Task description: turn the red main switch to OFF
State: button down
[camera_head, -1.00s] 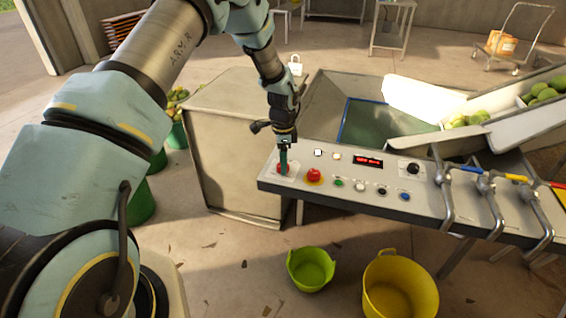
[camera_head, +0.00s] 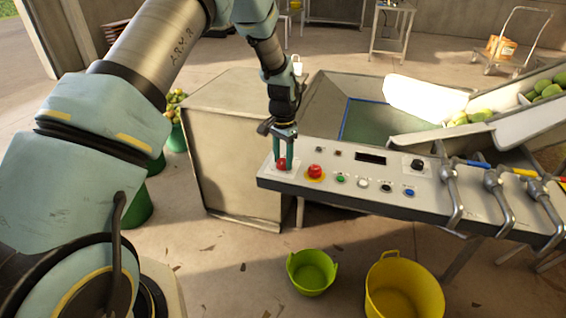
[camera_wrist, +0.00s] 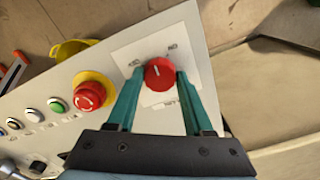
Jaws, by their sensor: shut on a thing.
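The red main switch (camera_head: 281,164) is a round red knob on a white plate at the left end of the grey control panel (camera_head: 330,186). It also shows in the wrist view (camera_wrist: 159,75), with a pale mark on its face. My gripper (camera_head: 282,158) reaches down to it from above. In the wrist view its two teal fingers (camera_wrist: 158,82) stand on either side of the knob and are shut on it. The lettering on the plate is partly hidden and too small to read. The display (camera_head: 370,157) on the panel is dark.
A red emergency button on a yellow ring (camera_head: 314,172) sits just right of the switch. Several small push buttons (camera_head: 362,183) and a black knob (camera_head: 417,165) lie farther right. Pipe valves (camera_head: 495,190) stand at the right. Green (camera_head: 311,270) and yellow (camera_head: 404,285) tubs stand on the floor in front.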

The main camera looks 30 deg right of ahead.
aim_at(283, 161)
jog(key=n+b, duration=0.1)
jog(key=n, duration=0.4)
jog(key=shift+n, duration=0.3)
jog(key=shift+n+b, duration=0.55)
jog(key=shift+n, duration=1.65)
jog(key=shift+c, duration=1.5)
grip_release()
notch_tip(283, 161, up, 11)
jog(key=b, duration=0.2)
jog(key=shift+f, duration=0.1)
